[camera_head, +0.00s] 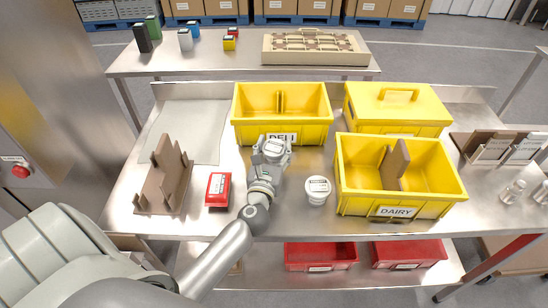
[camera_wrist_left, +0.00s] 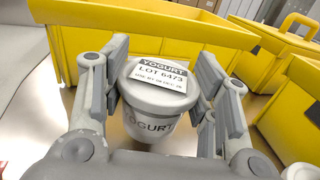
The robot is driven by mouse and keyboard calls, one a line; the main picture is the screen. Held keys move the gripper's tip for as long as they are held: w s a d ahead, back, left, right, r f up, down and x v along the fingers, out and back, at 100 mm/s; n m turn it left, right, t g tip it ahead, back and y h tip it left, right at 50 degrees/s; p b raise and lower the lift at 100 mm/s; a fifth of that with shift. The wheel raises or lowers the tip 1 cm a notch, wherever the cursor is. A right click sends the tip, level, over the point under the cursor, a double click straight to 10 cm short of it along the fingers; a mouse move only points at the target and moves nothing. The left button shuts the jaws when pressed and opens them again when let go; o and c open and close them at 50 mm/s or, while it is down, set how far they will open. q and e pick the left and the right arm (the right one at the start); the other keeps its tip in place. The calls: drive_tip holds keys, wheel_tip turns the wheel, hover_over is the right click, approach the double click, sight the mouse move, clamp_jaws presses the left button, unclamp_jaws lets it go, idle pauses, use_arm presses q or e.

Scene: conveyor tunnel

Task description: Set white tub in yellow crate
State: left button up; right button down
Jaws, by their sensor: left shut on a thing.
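My left gripper (camera_head: 273,152) is shut on a white yogurt tub (camera_wrist_left: 158,100), whose lid bears a lot label. The tub is upright between the fingers in the left wrist view, with the left gripper (camera_wrist_left: 160,85) on both its sides. The gripper is at the front of the yellow DELI crate (camera_head: 309,134), which is open with a divider and stands behind the tub in the wrist view (camera_wrist_left: 110,35). Another white tub (camera_head: 317,190) stands on the table to the right of the gripper. The yellow DAIRY crate (camera_head: 360,202), open with a brown divider, is farther right. My right gripper is not in view.
A lidded yellow crate (camera_head: 397,106) stands behind the DAIRY crate. A red box (camera_head: 218,189) and a brown rack (camera_head: 165,180) are on the left. Red bins (camera_head: 320,255) lie on the lower shelf. A grey mat (camera_head: 185,130) is clear.

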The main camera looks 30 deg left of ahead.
sight(272, 163)
use_arm(q)
drive_tip(key=shift+f, duration=1.25)
drive_tip(key=shift+f+b, duration=0.1)
drive_tip(key=shift+b, duration=0.25)
drive_tip(key=shift+f, duration=0.15)
drive_tip(key=o, duration=1.4)
drive_tip(key=shift+o, duration=0.2)
